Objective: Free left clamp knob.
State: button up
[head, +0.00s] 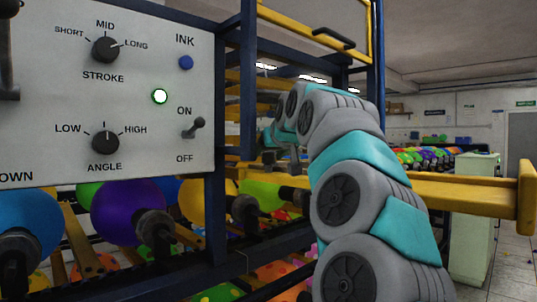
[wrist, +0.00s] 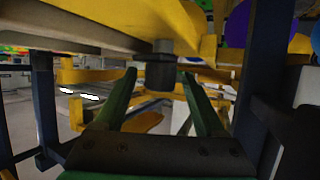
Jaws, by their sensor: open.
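In the wrist view a dark grey cylindrical knob (wrist: 160,70) sticks out from a yellow beam (wrist: 130,18). It looks like a clamp knob, but the frames do not show whether it is the left one. My gripper (wrist: 158,74) is open. Its two green fingers lie one on each side of the knob in the picture, with a visible gap on both sides. I cannot tell how far the fingertips are from the knob in depth. In the head view my arm reaches to the machine's frame, and I cannot make out the gripper or the knob there.
A white control panel (head: 60,90) with STROKE and ANGLE dials and a green light stands at the left. Balloons, one of them purple (head: 125,210), sit on holders below it. Dark blue posts (head: 247,80) and a yellow rail (head: 480,192) stand close to my arm.

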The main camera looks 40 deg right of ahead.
grip_shut()
dwell(0.5)
